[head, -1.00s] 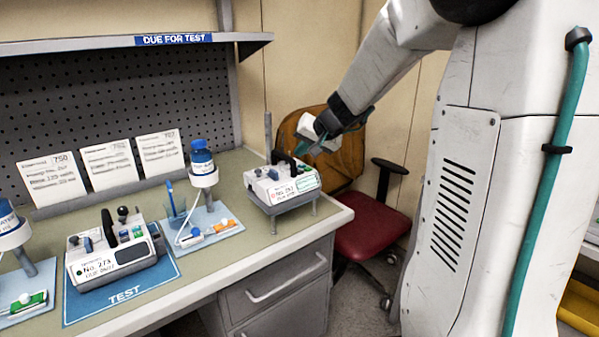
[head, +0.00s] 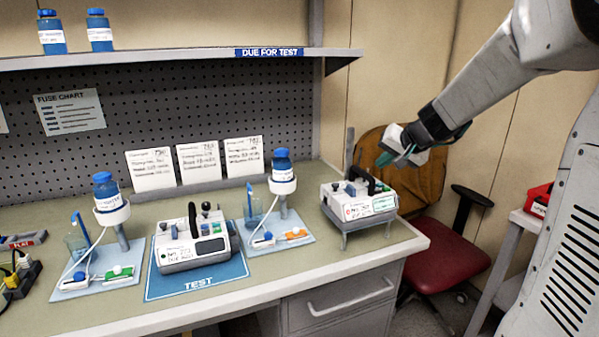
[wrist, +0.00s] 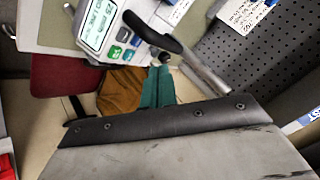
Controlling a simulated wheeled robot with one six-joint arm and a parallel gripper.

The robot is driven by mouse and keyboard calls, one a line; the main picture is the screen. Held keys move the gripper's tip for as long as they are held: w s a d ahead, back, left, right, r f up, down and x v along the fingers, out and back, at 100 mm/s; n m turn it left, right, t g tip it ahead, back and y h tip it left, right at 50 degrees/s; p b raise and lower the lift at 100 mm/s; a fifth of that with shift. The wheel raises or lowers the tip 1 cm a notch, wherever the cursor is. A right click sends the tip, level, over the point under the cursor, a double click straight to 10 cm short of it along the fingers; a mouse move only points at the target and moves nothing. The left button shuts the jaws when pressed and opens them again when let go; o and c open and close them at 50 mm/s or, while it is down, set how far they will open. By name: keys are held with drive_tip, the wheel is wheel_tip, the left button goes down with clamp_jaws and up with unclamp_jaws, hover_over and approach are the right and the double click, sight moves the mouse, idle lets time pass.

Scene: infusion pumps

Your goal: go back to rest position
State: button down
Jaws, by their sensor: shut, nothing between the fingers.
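My gripper (head: 394,158) is at the upper right in the head view, above and slightly to the right of the infusion pump (head: 358,200) on the raised stand (head: 372,230). Its teal fingers (wrist: 158,88) show in the wrist view, together and empty. In the wrist view the pump (wrist: 112,30), with its screen, buttons and dark handle, lies just beyond the fingertips. I cannot tell whether they touch it. A second pump (head: 192,245) stands on the blue TEST mat (head: 200,284).
Blue bottles in holders (head: 108,192) stand on both sides of the mat. A shelf (head: 180,60) overhangs the bench (head: 345,268). A red chair (head: 445,250) and a side table with a red bin (head: 538,198) are to the right.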

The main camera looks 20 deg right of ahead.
drive_tip(key=shift+s+a+f, duration=0.2)
drive_tip(key=shift+a, duration=0.1)
drive_tip(key=s+a+n+g, duration=0.2)
drive_tip(key=s+a, duration=0.4)
drive_tip(key=s, duration=0.5)
drive_tip(key=s+a+f+n+g, duration=0.1)
drive_tip(key=s+a+n+g, duration=0.2)
drive_tip(key=s+a, duration=0.3)
drive_tip(key=s+a+f+n+g+h, duration=0.1)
drive_tip(key=s+a, duration=0.5)
drive_tip(key=s, duration=1)
drive_tip(key=shift+s+a+f+n+g, duration=0.2)
drive_tip(key=shift+a+f+n+g, duration=0.1)
drive_tip(key=shift+n+g, duration=0.55)
